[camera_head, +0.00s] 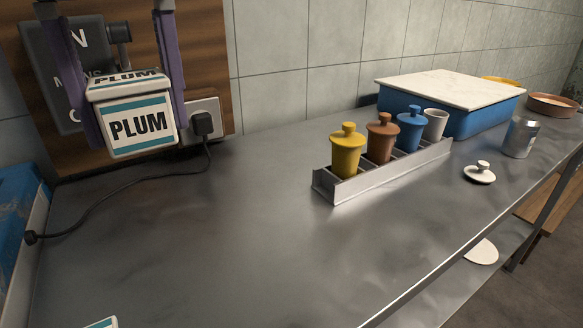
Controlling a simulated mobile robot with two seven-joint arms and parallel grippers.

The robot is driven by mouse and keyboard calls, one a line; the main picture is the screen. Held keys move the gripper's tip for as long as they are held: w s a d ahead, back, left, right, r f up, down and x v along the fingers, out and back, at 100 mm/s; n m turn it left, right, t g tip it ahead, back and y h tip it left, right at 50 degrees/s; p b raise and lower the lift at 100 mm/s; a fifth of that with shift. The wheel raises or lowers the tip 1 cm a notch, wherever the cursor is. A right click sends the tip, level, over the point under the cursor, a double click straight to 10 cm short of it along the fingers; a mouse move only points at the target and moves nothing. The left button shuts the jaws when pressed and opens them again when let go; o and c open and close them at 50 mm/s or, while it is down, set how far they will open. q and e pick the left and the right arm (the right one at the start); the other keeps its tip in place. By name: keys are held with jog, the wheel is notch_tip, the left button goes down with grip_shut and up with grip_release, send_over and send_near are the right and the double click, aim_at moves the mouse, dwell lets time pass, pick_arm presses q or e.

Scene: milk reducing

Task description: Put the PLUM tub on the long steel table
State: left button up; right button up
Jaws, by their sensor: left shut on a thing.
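The PLUM tub (138,124) is white with teal bands and black PLUM lettering. It hangs upright between the two purple fingers of my left gripper (127,115), which is shut on it. The tub is at the upper left of the head view, in front of the wall and above the back left part of the steel table (230,235). Its base appears clear of the table top. My right gripper is not in view.
A steel rack (385,172) with several lidded pots stands mid-table. Behind it is a blue box with a pale top (450,90). A can (520,137) and a white lid (480,172) sit right. A black cord (120,185) crosses the left. The front middle is bare.

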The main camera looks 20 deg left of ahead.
pick_arm(q)
jog(key=b, duration=0.3)
send_over(187, 280)
notch_tip(187, 280, down, 14)
jog(key=shift+s+r, duration=0.1)
jog(key=shift+r, duration=0.05)
notch_tip(187, 280, down, 5)
jog(key=shift+r+b, duration=0.2)
jog(key=shift+b, duration=0.2)
jog(key=shift+f, duration=0.3)
jog(key=shift+f, duration=0.15)
jog(key=o, duration=1.5)
jog(key=shift+c, duration=0.2)
notch_tip(187, 280, up, 12)
jog(key=p, duration=0.2)
jog(key=shift+r+p, duration=0.2)
jog(key=shift+p, duration=0.1)
